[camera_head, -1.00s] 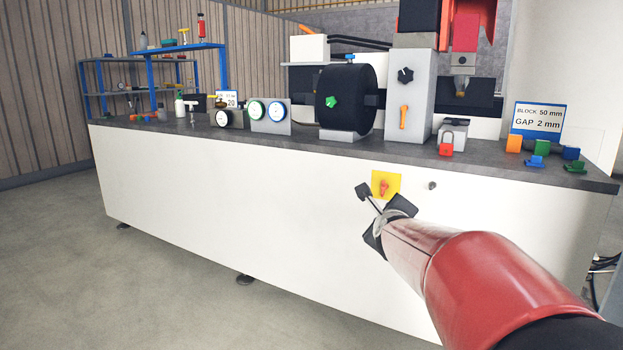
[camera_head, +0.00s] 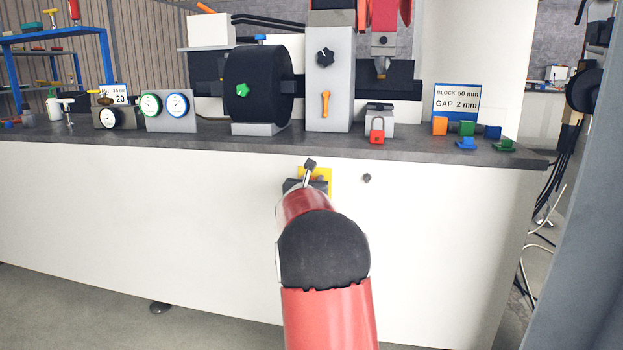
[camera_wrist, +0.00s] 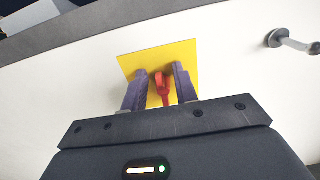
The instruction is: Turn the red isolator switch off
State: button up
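The red isolator switch (camera_wrist: 163,90) sits on a square yellow plate (camera_wrist: 128,64) on the white front panel of the bench. In the wrist view my gripper (camera_wrist: 158,82) is open, with one dark finger on each side of the red handle. Narrow gaps show between fingers and handle; I cannot tell whether the fingertips touch the plate. In the head view the yellow plate (camera_head: 327,174) is partly covered by my gripper and arm, and the switch is mostly hidden.
A small grey knob (camera_head: 367,178) sticks out of the panel right of the plate; the wrist view shows a metal post (camera_wrist: 279,38) there. The bench top (camera_head: 410,149) overhangs above and carries a red padlock (camera_head: 377,131) and coloured blocks. The panel left of the plate is clear.

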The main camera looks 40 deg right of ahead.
jog(key=shift+w+d, duration=0.35)
jog(key=shift+c, duration=0.4)
grip_shut()
jog(key=shift+a+n, duration=0.1)
jog(key=shift+n, duration=0.3)
jog(key=shift+w+a+f+n+b, duration=0.3)
jog(key=shift+f+n, duration=0.1)
jog(key=shift+n, duration=2.45)
jog(key=shift+w+a+f+n+b, duration=0.15)
jog(key=shift+w+f+n, duration=0.2)
jog(key=shift+n, duration=2.55)
jog(key=shift+w+a+f+n+b, duration=0.25)
jog(key=shift+f+n, duration=0.2)
jog(key=shift+n, duration=2.4)
